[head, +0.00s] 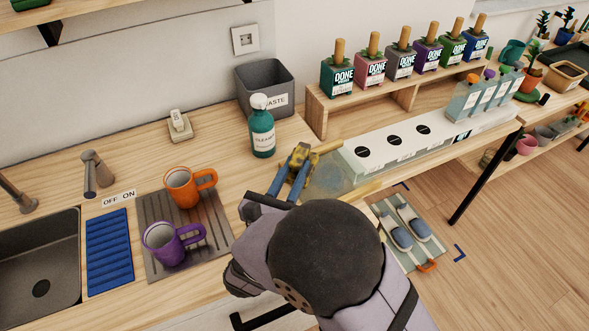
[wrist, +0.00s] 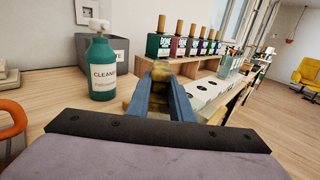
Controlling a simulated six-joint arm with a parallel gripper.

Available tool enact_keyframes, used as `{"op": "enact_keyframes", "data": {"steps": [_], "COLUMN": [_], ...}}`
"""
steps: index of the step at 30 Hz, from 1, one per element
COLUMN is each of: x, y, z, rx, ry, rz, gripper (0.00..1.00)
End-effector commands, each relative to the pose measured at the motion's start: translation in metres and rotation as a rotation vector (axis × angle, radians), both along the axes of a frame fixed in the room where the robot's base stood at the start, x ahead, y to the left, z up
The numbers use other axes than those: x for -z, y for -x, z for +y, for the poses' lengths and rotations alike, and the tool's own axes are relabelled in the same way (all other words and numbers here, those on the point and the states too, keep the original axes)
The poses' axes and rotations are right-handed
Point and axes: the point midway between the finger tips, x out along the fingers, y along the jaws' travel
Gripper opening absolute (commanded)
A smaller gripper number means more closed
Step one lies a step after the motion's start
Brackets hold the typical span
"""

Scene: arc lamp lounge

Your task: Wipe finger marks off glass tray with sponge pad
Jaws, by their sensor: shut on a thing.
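My gripper (head: 297,160) is shut on a yellow sponge pad (head: 301,149), near the left end of the glass tray. In the wrist view the sponge pad (wrist: 160,76) shows blurred between the blue fingers (wrist: 161,88). The glass tray (head: 327,178) is see-through with pale wooden edges, and a bluish smudge shows on it. My arm covers its near part. I cannot tell whether the sponge touches the glass. A wooden edge, seemingly the tray's, shows right of the fingers in the wrist view (wrist: 217,112).
A green cleaner bottle (head: 262,133) stands close left of my gripper, before a grey waste bin (head: 266,80). A white strip with black circles (head: 393,140) and a shelf of bottles (head: 400,87) lie right.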

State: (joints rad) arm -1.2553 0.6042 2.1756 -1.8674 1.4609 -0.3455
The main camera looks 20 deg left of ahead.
Motion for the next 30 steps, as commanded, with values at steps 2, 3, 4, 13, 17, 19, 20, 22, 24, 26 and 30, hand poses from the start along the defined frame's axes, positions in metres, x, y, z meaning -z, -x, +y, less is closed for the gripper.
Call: {"op": "enact_keyframes", "data": {"steps": [2,3,4,13,17,19,20,22,24,26,30], "x": [-0.005,-0.008,-0.01,-0.03,-0.03,-0.03,-0.029,-0.029,-0.029,-0.029,-0.029], "y": [0.0,0.0,0.0,0.0,0.0,0.0,0.0,0.0,0.0,0.0,0.0], "z": [0.0,0.0,0.0,0.0,0.0,0.0,0.0,0.0,0.0,0.0,0.0], "rx": [0.0,0.0,0.0,0.0,0.0,0.0,0.0,0.0,0.0,0.0,0.0], "ry": [-0.001,-0.001,-0.001,-0.001,0.0,0.0,0.0,-0.001,-0.001,-0.001,-0.001], "rz": [-0.001,-0.001,-0.001,-0.001,-0.001,-0.001,-0.001,-0.001,-0.001,-0.001,-0.001], "gripper": [0.0,0.0,0.0,0.0,0.0,0.0,0.0,0.0,0.0,0.0,0.0]}}
